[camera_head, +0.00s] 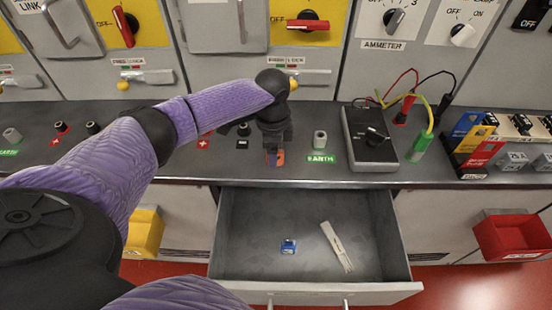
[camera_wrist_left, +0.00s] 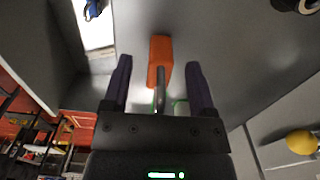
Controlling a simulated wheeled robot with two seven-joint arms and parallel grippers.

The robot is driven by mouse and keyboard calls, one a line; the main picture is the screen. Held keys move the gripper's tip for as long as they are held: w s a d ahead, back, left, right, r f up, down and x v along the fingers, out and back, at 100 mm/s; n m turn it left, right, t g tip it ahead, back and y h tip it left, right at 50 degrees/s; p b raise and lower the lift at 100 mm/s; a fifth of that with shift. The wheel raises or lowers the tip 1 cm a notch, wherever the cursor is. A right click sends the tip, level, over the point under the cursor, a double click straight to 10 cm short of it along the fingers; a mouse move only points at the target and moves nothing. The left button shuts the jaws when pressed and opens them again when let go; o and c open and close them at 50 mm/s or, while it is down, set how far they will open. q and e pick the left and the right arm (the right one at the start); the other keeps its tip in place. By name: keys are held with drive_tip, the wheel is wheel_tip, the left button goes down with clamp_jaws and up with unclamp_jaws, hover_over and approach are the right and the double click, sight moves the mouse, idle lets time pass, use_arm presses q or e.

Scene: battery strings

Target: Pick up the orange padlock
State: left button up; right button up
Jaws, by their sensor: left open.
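The orange padlock (camera_wrist_left: 160,58) is on the grey worktop, with its metal shackle toward my left gripper. In the left wrist view, my left gripper (camera_wrist_left: 158,66) is open, with one finger on each side of the padlock and gaps showing beside it. In the head view, my left gripper (camera_head: 275,146) points down near the front edge of the worktop. Only a small part of the orange padlock (camera_head: 281,158) shows below it; the rest is hidden. My right gripper is not in view.
An open drawer (camera_head: 255,215) below holds a blue padlock (camera_head: 288,246) and a pale strip (camera_head: 336,246). A grey meter (camera_head: 368,138) with leads stands right of a green EARTH label (camera_head: 320,158). Cabinet fronts with handles rise behind. Yellow (camera_head: 145,232) and red bins hang below.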

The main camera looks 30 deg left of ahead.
use_arm(q)
clamp_jaws()
idle(0.3)
